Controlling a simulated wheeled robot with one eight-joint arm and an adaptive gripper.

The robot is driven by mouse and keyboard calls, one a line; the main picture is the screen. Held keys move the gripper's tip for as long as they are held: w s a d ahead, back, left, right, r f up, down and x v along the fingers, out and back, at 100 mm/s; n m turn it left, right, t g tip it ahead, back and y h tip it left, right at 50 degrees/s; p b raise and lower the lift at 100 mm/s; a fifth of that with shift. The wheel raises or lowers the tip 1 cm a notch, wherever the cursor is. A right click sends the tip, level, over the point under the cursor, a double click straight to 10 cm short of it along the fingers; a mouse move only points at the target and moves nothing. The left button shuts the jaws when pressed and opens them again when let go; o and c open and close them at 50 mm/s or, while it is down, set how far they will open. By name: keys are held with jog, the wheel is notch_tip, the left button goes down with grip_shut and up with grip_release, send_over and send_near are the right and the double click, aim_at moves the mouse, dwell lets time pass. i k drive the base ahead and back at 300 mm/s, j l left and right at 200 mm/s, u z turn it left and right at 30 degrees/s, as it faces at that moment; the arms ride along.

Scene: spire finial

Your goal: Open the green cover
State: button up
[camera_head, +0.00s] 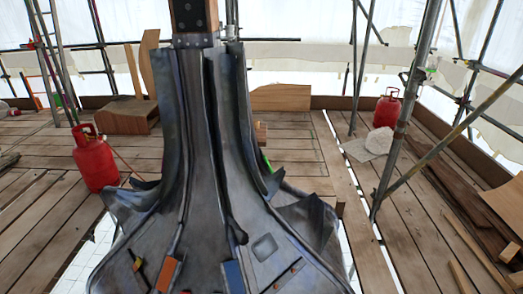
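I cannot make out a green cover for certain. A small green strip (267,162) shows at the right edge of the grey metal spire (190,150), mostly hidden behind it. An orange block (168,273) and a blue block (234,276) are on the spire's flared lower part. A raised grey square (264,247) is on its right side. My gripper is not in view.
A red gas cylinder (95,160) stands left of the spire, and another (387,108) at the back right. Scaffold poles (405,110) rise on the right. Openings show in the plank floor (300,150) around the spire. A pale sack (377,142) lies right.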

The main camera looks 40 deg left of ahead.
aim_at(266, 159)
jog(key=i+u, duration=0.2)
jog(key=u, duration=0.25)
jog(key=i+u, duration=0.2)
jog(key=u, duration=0.25)
jog(key=i+l+u, duration=0.15)
jog(key=u, duration=0.3)
jog(key=i+l+u, duration=0.15)
jog(key=u, duration=0.35)
jog(key=l+u, duration=0.45)
jog(key=i+l+u, duration=0.5)
